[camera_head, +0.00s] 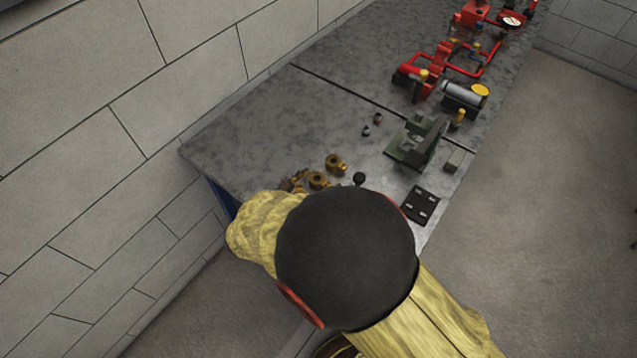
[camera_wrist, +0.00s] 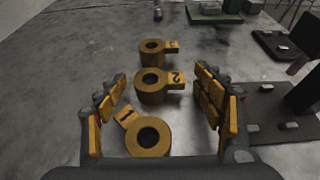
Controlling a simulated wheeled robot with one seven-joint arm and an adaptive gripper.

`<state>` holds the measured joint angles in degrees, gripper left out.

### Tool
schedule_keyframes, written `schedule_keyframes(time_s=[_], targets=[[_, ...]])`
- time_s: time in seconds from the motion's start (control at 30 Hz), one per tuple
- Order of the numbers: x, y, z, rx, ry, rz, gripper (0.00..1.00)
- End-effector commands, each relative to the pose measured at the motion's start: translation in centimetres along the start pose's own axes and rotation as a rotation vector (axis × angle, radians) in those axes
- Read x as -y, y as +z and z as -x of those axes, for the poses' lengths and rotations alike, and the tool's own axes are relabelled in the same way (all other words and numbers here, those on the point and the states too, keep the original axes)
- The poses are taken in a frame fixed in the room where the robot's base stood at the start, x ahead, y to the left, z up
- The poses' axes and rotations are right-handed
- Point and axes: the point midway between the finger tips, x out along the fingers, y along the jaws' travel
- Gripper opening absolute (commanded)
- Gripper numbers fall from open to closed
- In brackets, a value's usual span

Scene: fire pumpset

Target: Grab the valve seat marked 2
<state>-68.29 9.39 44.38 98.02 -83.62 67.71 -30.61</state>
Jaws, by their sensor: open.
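The valve seat marked 2 (camera_wrist: 152,86) is a brass-yellow ring with a flat tab. In the wrist view it lies on the grey table ahead of my gripper (camera_wrist: 160,95), between the lines of the two fingers. My gripper is open and holds nothing. The seat marked 1 (camera_wrist: 148,138) lies nearer, between the fingers, its tab pointing up-left. A third like seat (camera_wrist: 153,52) lies beyond, its tab mark hard to read.
A dark plate with slots (camera_head: 420,204) lies to the right, with a green fixture (camera_head: 418,143) behind it. Small fittings (camera_head: 366,131) stand near the fixture. Red pump parts (camera_head: 440,75) are farther back. The table (camera_head: 240,140) is clear left of the seats.

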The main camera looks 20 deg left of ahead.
Motion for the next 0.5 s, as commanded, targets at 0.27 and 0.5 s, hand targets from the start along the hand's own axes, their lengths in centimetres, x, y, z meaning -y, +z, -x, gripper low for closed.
schedule_keyframes(time_s=[0.27, 0.5], targets=[[-0.04, 0.09, 0.1, 0.0, 0.001, 0.0, 0.6], [-0.04, 0.07, 0.11, 0.0, 0.001, 0.0, 0.47]])
